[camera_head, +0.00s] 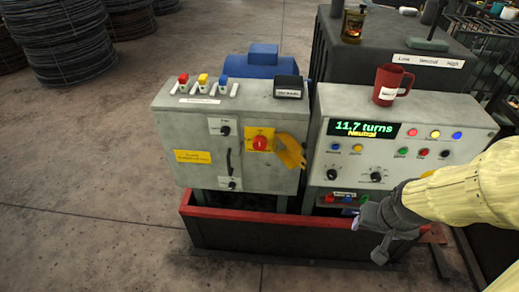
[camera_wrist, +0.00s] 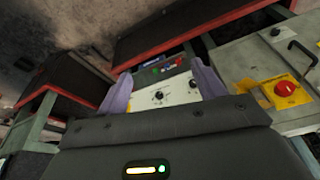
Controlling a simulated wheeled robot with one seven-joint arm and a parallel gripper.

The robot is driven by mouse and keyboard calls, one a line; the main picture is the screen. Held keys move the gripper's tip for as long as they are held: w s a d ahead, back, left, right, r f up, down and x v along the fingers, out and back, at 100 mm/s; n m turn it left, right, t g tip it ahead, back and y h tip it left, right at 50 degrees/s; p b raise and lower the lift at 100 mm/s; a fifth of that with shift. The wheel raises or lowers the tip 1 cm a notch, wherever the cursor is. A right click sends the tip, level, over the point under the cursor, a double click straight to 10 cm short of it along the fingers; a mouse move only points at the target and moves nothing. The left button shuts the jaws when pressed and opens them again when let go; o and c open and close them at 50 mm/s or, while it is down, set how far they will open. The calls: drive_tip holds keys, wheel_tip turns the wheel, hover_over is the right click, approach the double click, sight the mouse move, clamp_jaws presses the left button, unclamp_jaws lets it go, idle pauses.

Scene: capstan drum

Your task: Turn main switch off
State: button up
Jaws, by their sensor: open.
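The main switch (camera_head: 260,143) is a red rotary knob on a yellow plate, on the front of the left grey cabinet (camera_head: 180,130). A yellow tag or padlock-like piece (camera_head: 290,152) hangs just to its right. The switch also shows at the right edge of the wrist view (camera_wrist: 284,88). My gripper (camera_head: 368,228) is low in front of the right control panel, right of and below the switch, apart from it. In the wrist view its two purple-grey fingers (camera_wrist: 160,88) are spread with nothing between them.
The right panel (camera_head: 400,140) has a lit display reading "11.7 turns Neutral", buttons and knobs. A red mug (camera_head: 391,84) stands on it. A red-rimmed tray (camera_head: 240,212) runs below both cabinets. The floor at left is clear, with wire coils (camera_head: 62,40) behind.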

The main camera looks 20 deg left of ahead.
sight(259, 147)
drive_tip(key=w+a+f+m+t+y+b, duration=0.15)
drive_tip(key=w+a+f+t, duration=0.25)
drive_tip(key=w+a, duration=0.45)
drive_tip(key=w+a+f+n+t+b, duration=0.1)
drive_tip(key=w+a+f+t+b, duration=0.35)
drive_tip(key=a, duration=0.75)
drive_tip(key=s+a+f+t+y+b, duration=0.1)
drive_tip(key=a+t, duration=0.5)
drive_tip(key=a, duration=0.8)
drive_tip(key=shift+s+a+f+b, duration=0.2)
drive_tip(key=shift+s+f+b, duration=0.3)
drive_tip(key=shift+s, duration=0.55)
drive_tip(key=shift+y, duration=0.25)
drive_tip(key=w+a+p, duration=0.1)
drive_tip(key=w, duration=0.4)
drive_tip(key=w+a, duration=0.1)
drive_tip(key=w, duration=0.5)
drive_tip(key=w+a+p, duration=0.1)
drive_tip(key=w, duration=0.5)
drive_tip(key=shift+w+p, duration=0.1)
drive_tip(key=shift+p, duration=0.25)
